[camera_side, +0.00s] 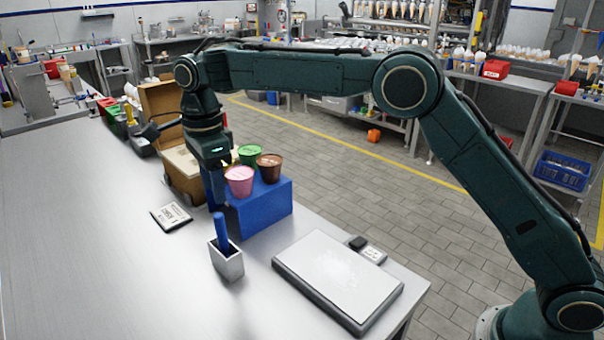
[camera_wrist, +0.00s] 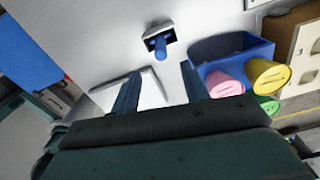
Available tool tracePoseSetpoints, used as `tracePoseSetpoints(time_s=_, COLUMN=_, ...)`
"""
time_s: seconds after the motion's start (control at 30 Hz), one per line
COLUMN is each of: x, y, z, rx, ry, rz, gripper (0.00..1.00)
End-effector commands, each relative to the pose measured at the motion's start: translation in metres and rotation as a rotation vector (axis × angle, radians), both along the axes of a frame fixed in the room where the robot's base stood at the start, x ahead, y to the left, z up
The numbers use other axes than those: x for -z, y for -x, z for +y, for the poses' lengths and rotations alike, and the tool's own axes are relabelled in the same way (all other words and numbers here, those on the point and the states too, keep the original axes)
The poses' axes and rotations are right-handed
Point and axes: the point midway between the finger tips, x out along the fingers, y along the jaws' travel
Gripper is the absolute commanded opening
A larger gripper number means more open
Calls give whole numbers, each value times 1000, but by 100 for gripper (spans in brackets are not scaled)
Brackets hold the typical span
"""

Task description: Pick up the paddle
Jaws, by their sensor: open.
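The paddle shows as a blue handle (camera_side: 221,230) standing up out of a small square metal holder (camera_side: 228,264) on the steel table; its lower part is hidden in the holder. In the wrist view the blue handle (camera_wrist: 160,46) is ahead of the fingers, nearly centred between them, inside the holder's dark opening (camera_wrist: 153,34). My gripper (camera_side: 215,203) points down behind the holder, close to the blue stand. In the wrist view my gripper (camera_wrist: 158,85) has its two fingers wide apart with nothing between them. The handle is apart from both fingers.
A blue stand (camera_side: 262,215) with pink (camera_side: 239,180), green (camera_side: 249,154) and brown (camera_side: 269,166) tubs is right beside my gripper. A cardboard box (camera_side: 186,180) stands behind. A label card (camera_side: 171,217) lies left; a flat white-topped device (camera_side: 338,278) lies right. The left table is clear.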

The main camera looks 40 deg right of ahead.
Motion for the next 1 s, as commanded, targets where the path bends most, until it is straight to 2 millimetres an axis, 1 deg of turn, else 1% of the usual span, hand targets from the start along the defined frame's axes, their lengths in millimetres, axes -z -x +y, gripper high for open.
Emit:
tracePoseSetpoints(time_s=0.1, x=19, y=1, z=0, rx=0, ry=1, rz=4, gripper=45)
tracePoseSetpoints(time_s=0.2, x=34, y=1, z=0, rx=0, ry=2, rz=3, gripper=45)
tracePoseSetpoints(time_s=0.4, x=56, y=0, z=0, rx=-1, ry=1, rz=2, gripper=45)
tracePoseSetpoints(time_s=0.5, x=60, y=0, z=0, rx=-1, ry=1, rz=1, gripper=45)
tracePoseSetpoints(time_s=0.77, x=63, y=0, z=0, rx=-1, ry=0, rz=0, gripper=45)
tracePoseSetpoints(time_s=0.87, x=69, y=0, z=-1, rx=-1, ry=1, rz=2, gripper=45)
tracePoseSetpoints(time_s=1.0, x=83, y=0, z=-1, rx=0, ry=1, rz=2, gripper=45)
